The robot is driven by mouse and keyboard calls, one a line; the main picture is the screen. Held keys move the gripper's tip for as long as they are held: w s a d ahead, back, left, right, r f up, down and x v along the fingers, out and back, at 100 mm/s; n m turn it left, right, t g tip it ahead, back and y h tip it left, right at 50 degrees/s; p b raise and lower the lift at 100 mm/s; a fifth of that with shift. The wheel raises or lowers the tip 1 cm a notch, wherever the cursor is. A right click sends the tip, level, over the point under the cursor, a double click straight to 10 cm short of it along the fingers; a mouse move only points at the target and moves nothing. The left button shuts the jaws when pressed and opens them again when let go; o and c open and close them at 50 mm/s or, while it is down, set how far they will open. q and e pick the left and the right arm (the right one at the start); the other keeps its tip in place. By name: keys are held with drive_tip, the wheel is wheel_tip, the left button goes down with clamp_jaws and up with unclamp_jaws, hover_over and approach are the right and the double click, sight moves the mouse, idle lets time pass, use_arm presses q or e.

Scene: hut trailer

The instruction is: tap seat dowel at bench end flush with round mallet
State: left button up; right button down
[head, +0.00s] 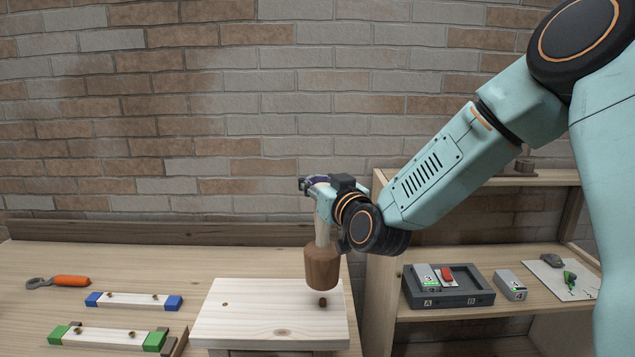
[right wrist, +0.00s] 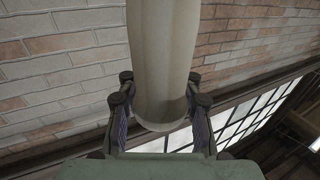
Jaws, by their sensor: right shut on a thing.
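The round mallet (head: 322,267) has a brown wooden head and a pale handle. My right gripper (head: 318,186) is shut on its handle, and the head hangs down. In the right wrist view the pale handle (right wrist: 165,60) stands between the fingers of the right gripper (right wrist: 160,118). A brown dowel (head: 323,301) stands up a little from the right side of the pale wooden bench seat (head: 265,318). The mallet head is just above this dowel; I cannot tell whether they touch. A second brown dowel spot (head: 225,304) shows at the seat's left, low in the surface. My left gripper is not in view.
On the workbench (head: 40,265) at the left lie an orange-handled tool (head: 70,281), a blue-ended board (head: 134,300) and a green-ended board (head: 105,338). A shelf at the right holds a dark tray (head: 445,298), a small grey block (head: 510,285) and a paper sheet (head: 560,285).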

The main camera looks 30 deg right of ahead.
drive_tip(key=shift+w+d+f, duration=0.15)
drive_tip(key=shift+f, duration=0.2)
drive_tip(key=f+b, duration=0.4)
drive_tip(key=shift+s+f, duration=0.25)
drive_tip(key=shift+s, duration=0.15)
drive_tip(key=shift+w+r, duration=0.15)
drive_tip(key=shift+w, duration=0.15)
drive_tip(key=d+r+p, duration=0.5)
drive_tip(key=d+p, duration=0.2)
drive_tip(key=p, duration=0.1)
drive_tip(key=shift+s+d+r, duration=0.3)
drive_tip(key=shift+r, duration=0.05)
drive_tip(key=shift+w+a, duration=0.1)
